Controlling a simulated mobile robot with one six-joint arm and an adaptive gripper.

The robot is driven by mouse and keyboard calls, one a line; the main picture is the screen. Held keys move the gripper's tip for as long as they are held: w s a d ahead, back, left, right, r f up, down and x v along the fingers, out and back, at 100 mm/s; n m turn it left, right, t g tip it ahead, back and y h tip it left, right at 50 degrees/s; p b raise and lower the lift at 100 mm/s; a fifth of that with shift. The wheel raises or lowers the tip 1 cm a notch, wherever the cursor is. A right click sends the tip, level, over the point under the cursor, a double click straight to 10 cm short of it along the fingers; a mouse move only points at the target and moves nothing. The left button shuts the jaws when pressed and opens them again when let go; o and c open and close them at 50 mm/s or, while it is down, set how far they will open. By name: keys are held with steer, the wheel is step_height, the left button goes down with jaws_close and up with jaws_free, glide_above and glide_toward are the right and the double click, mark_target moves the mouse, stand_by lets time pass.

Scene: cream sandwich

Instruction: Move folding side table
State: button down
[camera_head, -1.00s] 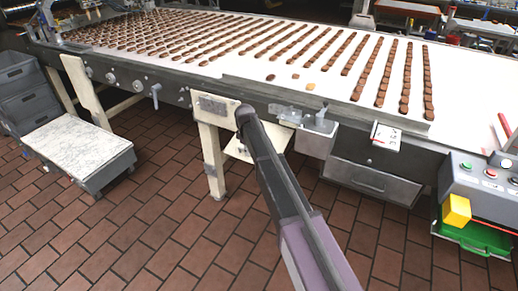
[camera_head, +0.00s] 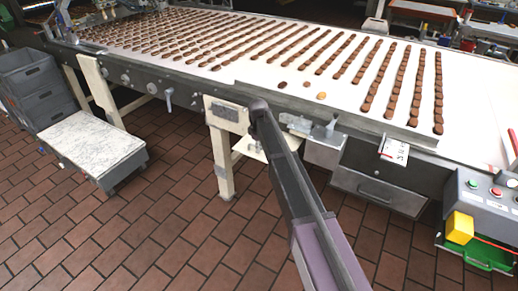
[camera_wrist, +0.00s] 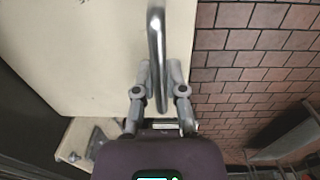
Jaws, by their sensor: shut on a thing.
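In the wrist view, a flat cream panel (camera_wrist: 95,45) carries a bent metal bar handle (camera_wrist: 155,30); it appears to be the folding side table. My gripper (camera_wrist: 160,75) is shut on the handle, one finger on each side of the bar. In the head view, a small part of a cream panel (camera_head: 250,149) shows low beside a cream leg under the conveyor. My own arm covers much of that area, and my gripper is hidden there.
A long conveyor (camera_head: 290,92) with rows of brown pieces spans the back. A grey drawer (camera_head: 375,190) and a button box (camera_head: 485,195) are at right. Grey crates (camera_head: 35,85) and a white-topped low cart (camera_head: 95,143) stand left. The brick-tiled floor (camera_head: 180,240) is open in front.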

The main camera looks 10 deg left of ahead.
steer(key=c, duration=0.7)
jaws_free()
steer(key=shift+r, duration=0.2)
steer(key=shift+f, duration=0.1)
steer(key=s+d+r+m+p, duration=0.2)
steer(key=s+d+m, duration=0.2)
steer(key=s+d, duration=0.5)
steer(key=s+d+r+m+p, duration=0.2)
steer(key=s+d+m, duration=0.3)
steer(key=d, duration=1)
steer(key=s+d+r+m+p, duration=0.2)
steer(key=s+d+m, duration=0.3)
steer(key=s+d, duration=0.7)
steer(key=shift+s+r+p, duration=0.35)
steer(key=shift+r+p, duration=0.05)
steer(key=shift+r, duration=0.05)
